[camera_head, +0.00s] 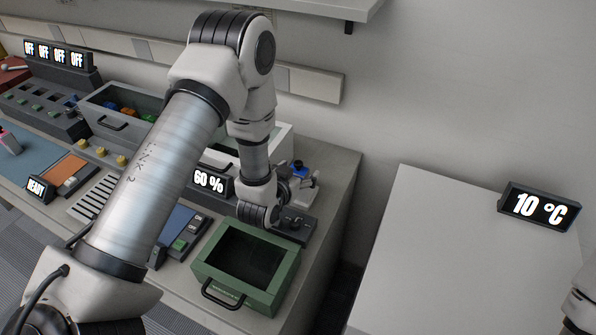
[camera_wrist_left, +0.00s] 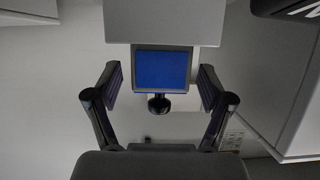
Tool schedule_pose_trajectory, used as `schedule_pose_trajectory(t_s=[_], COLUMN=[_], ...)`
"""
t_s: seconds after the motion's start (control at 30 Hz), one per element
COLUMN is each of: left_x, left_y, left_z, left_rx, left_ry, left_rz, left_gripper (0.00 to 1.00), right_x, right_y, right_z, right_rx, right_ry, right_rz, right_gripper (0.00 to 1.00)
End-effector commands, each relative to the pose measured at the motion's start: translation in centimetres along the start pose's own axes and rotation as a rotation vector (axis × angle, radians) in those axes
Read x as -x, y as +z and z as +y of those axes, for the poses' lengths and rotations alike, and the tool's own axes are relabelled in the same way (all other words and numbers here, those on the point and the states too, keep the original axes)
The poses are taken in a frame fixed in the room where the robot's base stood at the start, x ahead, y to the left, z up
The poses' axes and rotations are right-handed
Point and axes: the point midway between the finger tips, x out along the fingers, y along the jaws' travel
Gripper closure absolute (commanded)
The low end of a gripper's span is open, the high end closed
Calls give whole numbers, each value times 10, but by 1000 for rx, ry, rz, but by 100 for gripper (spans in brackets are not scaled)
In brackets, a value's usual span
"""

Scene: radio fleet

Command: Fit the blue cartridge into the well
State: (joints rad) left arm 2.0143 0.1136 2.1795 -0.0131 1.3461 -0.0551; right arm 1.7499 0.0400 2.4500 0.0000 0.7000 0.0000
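In the left wrist view a flat blue square (camera_wrist_left: 162,68) with a thin grey rim lies between my left gripper's fingers (camera_wrist_left: 160,90), with a dark round knob (camera_wrist_left: 159,104) just below it. The fingers are spread, with a gap to each side of the square. In the head view a small blue piece (camera_head: 299,168) shows on a pale fixture at the bench's right end, close beside my left wrist. I cannot tell for sure whether the blue square is the cartridge, or where the well is. My right gripper is not visible.
A green open box (camera_head: 286,290) with a handle stands at the bench's front right. A grey drawer (camera_head: 97,111) holds coloured pieces.

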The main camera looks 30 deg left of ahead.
Motion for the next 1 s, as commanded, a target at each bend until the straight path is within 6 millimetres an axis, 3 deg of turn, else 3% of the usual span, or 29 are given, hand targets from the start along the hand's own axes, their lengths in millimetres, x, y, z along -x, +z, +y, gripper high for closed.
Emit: schedule_pose_trajectory(t_s=[0.23, 0.6, 1.0], left_x=[4, 34, 38], left_y=[-11, -84, -92], left_z=[0, 0, 0], left_rx=[0, 1, 0], left_ry=[0, 0, 0], left_rz=[2, 3, 0], left_gripper=[19, 19, 19], right_x=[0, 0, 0], right_y=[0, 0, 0], right_z=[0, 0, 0], right_rx=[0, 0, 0], right_ry=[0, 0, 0], right_rz=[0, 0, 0], right_gripper=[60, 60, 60])
